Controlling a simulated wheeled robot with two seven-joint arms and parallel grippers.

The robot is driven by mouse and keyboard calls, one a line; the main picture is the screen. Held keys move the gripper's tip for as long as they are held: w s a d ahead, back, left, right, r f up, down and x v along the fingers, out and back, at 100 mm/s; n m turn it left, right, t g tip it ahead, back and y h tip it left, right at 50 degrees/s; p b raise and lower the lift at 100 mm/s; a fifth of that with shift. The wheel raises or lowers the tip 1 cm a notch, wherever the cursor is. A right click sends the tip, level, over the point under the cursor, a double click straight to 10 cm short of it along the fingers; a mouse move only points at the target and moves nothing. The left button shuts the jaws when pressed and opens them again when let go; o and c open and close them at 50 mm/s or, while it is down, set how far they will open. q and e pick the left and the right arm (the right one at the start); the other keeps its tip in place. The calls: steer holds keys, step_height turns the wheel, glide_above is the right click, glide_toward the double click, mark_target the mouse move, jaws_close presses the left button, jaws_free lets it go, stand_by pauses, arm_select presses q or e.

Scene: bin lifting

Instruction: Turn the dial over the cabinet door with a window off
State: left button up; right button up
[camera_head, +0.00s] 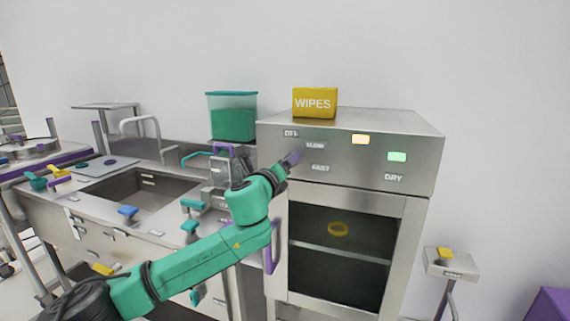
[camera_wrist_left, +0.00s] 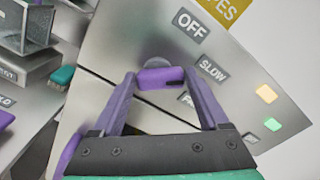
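The cabinet (camera_head: 412,154) is a steel unit with a dark window (camera_head: 340,235) in its door. Its panel has the labels OFF (camera_wrist_left: 190,25), SLOW (camera_wrist_left: 212,68) and FAST, which is partly covered by a finger in the left wrist view. The dial (camera_wrist_left: 160,78), with a purple handle, sits left of these labels; its setting is unclear. My left gripper (camera_head: 290,158) is at the panel. In the left wrist view its two purple fingers stand apart at either end of the handle; whether they press on it is unclear. My right gripper is out of view.
A yellow WIPES box (camera_head: 315,103) stands on the cabinet. The panel has lit yellow (camera_head: 360,139) and green (camera_head: 397,156) buttons, the latter above DRY. A purple door handle (camera_head: 270,247) is close to my left arm. A sink (camera_head: 145,190) is at left.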

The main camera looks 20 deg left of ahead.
arm_select(q)
steer(key=shift+f+n, duration=0.1)
steer(key=shift+n, duration=0.4)
steer(key=n, duration=0.3)
steer(key=n+p, duration=0.1)
steer(key=n, duration=0.5)
steer(key=shift+a+f, duration=0.2)
steer(key=shift+a, duration=0.05)
stand_by(0.4)
steer(key=o, duration=1.2)
steer(key=shift+o, duration=0.2)
